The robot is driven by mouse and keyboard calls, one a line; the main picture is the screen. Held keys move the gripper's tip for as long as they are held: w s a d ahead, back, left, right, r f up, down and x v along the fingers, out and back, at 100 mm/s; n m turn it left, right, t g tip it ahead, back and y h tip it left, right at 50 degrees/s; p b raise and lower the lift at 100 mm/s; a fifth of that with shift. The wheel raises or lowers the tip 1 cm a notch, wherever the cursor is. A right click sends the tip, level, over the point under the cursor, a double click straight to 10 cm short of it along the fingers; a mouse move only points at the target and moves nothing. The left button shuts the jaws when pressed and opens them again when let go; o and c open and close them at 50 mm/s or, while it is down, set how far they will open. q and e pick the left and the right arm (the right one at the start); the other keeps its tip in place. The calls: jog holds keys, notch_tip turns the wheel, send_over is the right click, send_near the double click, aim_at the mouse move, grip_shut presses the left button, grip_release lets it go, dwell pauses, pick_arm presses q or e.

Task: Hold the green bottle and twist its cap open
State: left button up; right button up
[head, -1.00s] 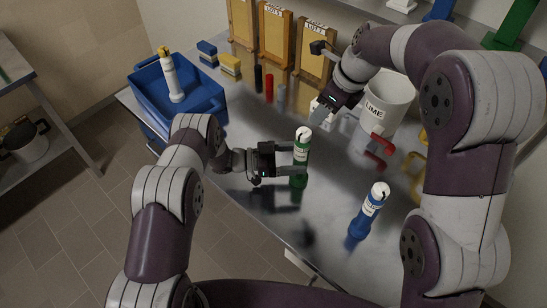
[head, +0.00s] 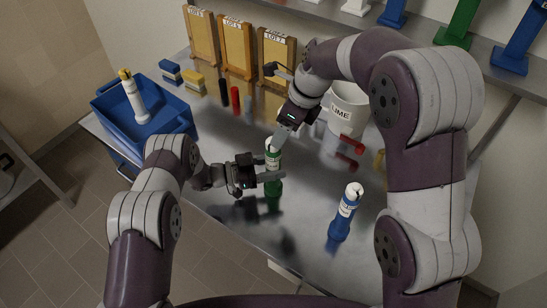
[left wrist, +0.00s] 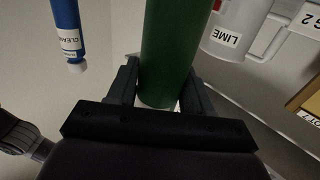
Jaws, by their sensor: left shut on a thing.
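The green bottle (head: 273,189) stands upright on the steel table in the head view, with a pale label and a white cap (head: 270,147). My left gripper (head: 274,177) is shut around its body from the left. In the left wrist view the green body (left wrist: 170,50) sits between the two fingers of my left gripper (left wrist: 164,88). My right gripper (head: 281,138) reaches down to the cap, its fingertips beside or in front of it. I cannot tell whether it touches the cap or how far its jaws are apart.
A blue bottle (head: 341,222) stands to the right, near my right arm. Behind are a white LIME mug (head: 347,108), red items (head: 351,143) and small cylinders (head: 235,98). A blue crate (head: 165,125) holding a white bottle (head: 135,98) stands left. The front table is clear.

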jog(key=s+d+f+n+t, duration=0.1)
jog(key=s+f+n, duration=0.1)
jog(key=f, duration=0.5)
jog(key=s+d+f+n+t+h, duration=0.1)
jog(key=s+f+n+t, duration=0.1)
jog(key=f+n, duration=0.3)
jog(key=s+d+f+n+t+h, duration=0.1)
jog(key=s+f+n, duration=0.1)
jog(key=f, duration=0.7)
jog(key=shift+s+d+f+n+t, duration=0.2)
jog(key=shift+d+f+n+t, duration=0.15)
jog(key=shift+n, duration=0.45)
jog(key=n+t, duration=0.2)
jog(key=n, duration=0.1)
jog(key=shift+s, duration=0.3)
notch_tip(320, 180, up, 13)
jog(key=a+n+t+y, duration=0.2)
jog(key=n+t+y, duration=0.3)
jog(key=n+t, duration=0.6)
jog(key=w+a, duration=0.1)
jog(key=w, duration=0.2)
jog(key=w+a+n+g, duration=0.1)
jog(key=w+a, duration=0.1)
jog(key=w, duration=0.2)
jog(key=w+a+n+g, duration=0.1)
jog(key=w, duration=0.2)
jog(key=shift+w+a+f, duration=0.1)
jog(key=shift+w+a, duration=0.15)
jog(key=shift+w, duration=0.05)
